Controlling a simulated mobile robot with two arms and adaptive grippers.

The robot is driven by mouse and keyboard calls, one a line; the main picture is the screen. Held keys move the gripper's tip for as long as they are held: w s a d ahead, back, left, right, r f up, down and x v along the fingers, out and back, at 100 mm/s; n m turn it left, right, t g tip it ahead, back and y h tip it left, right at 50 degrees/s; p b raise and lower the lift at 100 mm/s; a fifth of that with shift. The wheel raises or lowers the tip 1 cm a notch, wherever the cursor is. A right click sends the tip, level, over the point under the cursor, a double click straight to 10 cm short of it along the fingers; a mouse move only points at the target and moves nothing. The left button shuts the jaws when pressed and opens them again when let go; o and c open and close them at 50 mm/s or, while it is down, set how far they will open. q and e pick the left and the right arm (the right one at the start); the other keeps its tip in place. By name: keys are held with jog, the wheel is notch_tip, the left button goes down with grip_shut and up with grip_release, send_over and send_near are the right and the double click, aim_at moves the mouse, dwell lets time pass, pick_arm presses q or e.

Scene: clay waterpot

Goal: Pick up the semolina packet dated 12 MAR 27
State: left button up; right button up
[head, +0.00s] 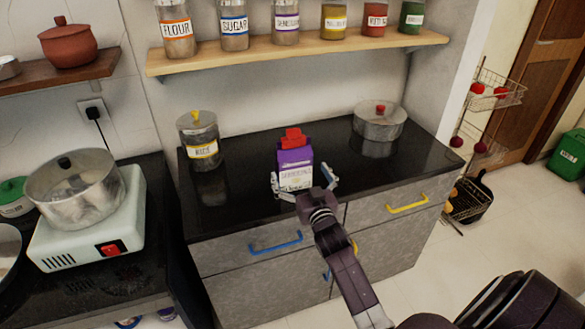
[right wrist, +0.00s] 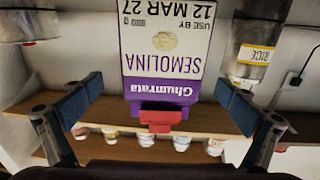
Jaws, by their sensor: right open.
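The semolina packet (head: 295,163) stands upright on the black counter, purple and white with a red clip (head: 293,136) on top. In the right wrist view the packet (right wrist: 165,55) appears upside down and reads "SEMOLINA" and "USE BY 12 MAR 27". My right gripper (head: 304,183) is open at the packet's front, with one finger to each side of its lower part. In the right wrist view the fingers (right wrist: 159,92) show gaps to the packet on both sides. I cannot tell how far the fingertips reach along it. My left gripper is not in view.
A rice jar (head: 200,140) stands left of the packet and a lidded steel pot (head: 379,121) at the back right. A wooden shelf (head: 300,52) with several labelled jars hangs above. The counter (head: 235,200) beside the packet is clear.

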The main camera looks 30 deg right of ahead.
aim_at(296, 166)
jog(key=x, duration=0.3)
jog(key=shift+w+r+p, duration=0.3)
jog(key=shift+w+r, duration=0.05)
jog(key=shift+w, duration=0.05)
jog(key=shift+w+d+f, duration=0.1)
jog(key=shift+w, duration=0.4)
jog(key=shift+c, duration=0.4)
jog(key=c, duration=1.5)
jog(key=shift+c, duration=0.5)
